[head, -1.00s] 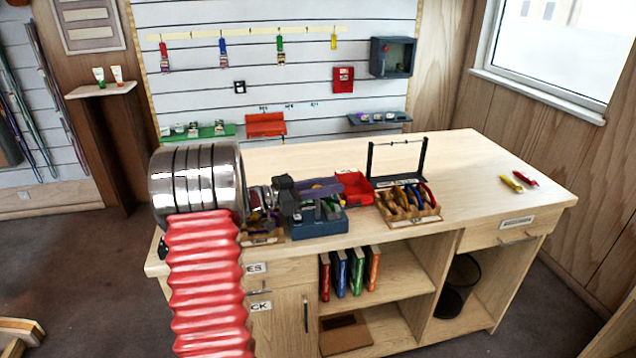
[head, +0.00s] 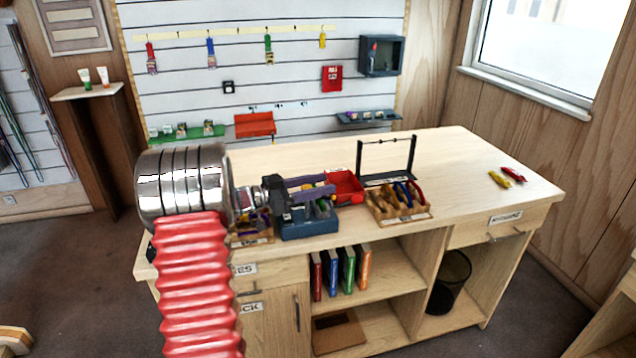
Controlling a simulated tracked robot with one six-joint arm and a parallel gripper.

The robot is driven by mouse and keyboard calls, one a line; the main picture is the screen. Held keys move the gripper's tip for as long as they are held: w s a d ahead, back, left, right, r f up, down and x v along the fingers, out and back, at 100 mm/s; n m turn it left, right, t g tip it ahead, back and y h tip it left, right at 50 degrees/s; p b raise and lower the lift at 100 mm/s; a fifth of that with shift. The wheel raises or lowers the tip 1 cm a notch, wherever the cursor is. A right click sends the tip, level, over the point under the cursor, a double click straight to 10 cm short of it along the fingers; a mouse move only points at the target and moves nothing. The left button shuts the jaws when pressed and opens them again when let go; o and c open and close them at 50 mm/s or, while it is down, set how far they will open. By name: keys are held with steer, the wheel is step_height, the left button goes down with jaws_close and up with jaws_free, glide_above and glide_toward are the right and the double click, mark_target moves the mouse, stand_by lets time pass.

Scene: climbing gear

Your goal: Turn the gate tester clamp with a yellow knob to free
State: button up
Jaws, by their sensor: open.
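My gripper (head: 322,186) is a dark grey body with two purple fingers pointing right. It is open, with nothing visible between the fingers, and it appears above a blue box (head: 310,230) on the bench. The box holds green and grey parts, partly hidden by the gripper. I cannot make out the gate tester clamp or its yellow knob for certain; it may be hidden behind my gripper or too small to tell. I cannot tell whether the fingers touch anything.
On the bench (head: 470,190) stand a red tray (head: 346,190), a wooden rack of coloured gear (head: 400,218) and a dark barred frame (head: 359,160). Yellow (head: 499,180) and red (head: 514,174) pieces lie at the right. The bench's right half is mostly clear.

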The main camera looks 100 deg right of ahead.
steer(key=v, duration=1.3)
steer(key=shift+w, duration=0.4)
steer(key=shift+c, duration=0.5)
